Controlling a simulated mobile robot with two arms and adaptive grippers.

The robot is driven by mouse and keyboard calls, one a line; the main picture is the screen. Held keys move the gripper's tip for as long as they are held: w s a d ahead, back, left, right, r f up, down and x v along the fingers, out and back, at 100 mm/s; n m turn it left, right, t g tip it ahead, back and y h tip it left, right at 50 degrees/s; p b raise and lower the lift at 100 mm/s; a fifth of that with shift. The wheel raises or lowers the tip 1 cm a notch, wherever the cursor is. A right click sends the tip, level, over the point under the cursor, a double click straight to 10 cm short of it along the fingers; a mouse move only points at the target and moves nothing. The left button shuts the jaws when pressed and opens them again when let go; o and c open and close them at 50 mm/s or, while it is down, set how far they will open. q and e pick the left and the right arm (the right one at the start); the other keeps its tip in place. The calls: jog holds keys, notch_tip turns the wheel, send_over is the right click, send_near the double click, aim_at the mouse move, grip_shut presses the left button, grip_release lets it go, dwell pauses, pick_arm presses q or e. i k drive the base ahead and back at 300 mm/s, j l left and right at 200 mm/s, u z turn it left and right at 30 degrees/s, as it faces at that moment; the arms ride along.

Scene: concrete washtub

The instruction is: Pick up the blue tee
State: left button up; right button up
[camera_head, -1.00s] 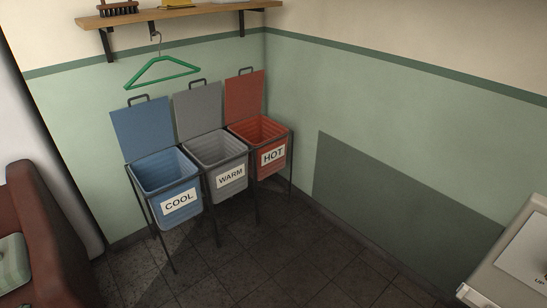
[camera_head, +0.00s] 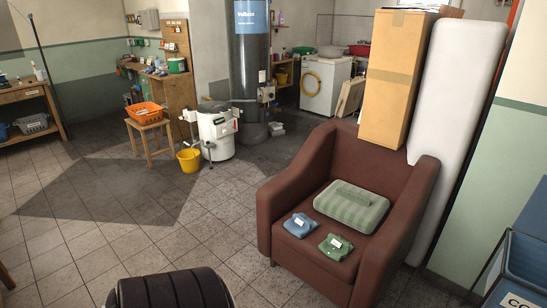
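The blue tee (camera_head: 300,225) lies folded on the front left of the seat of the brown armchair (camera_head: 285,200), with a small white tag on top. A folded green garment (camera_head: 336,246), also with a white tag, lies to its right on the same seat. A striped green cushion (camera_head: 351,206) lies behind both. Neither of my grippers shows in the current view.
The blue COOL bin (camera_head: 512,268) stands at the right edge. A tall cardboard box (camera_head: 396,80) and a white padded board (camera_head: 460,120) stand behind the chair. A yellow bucket (camera_head: 188,160) and a stool (camera_head: 150,133) stand farther back.

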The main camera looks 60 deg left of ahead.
aim_at(300, 224)
jog(key=u, duration=1.75)
jog(key=i+j, duration=0.1)
jog(key=j+u, duration=0.05)
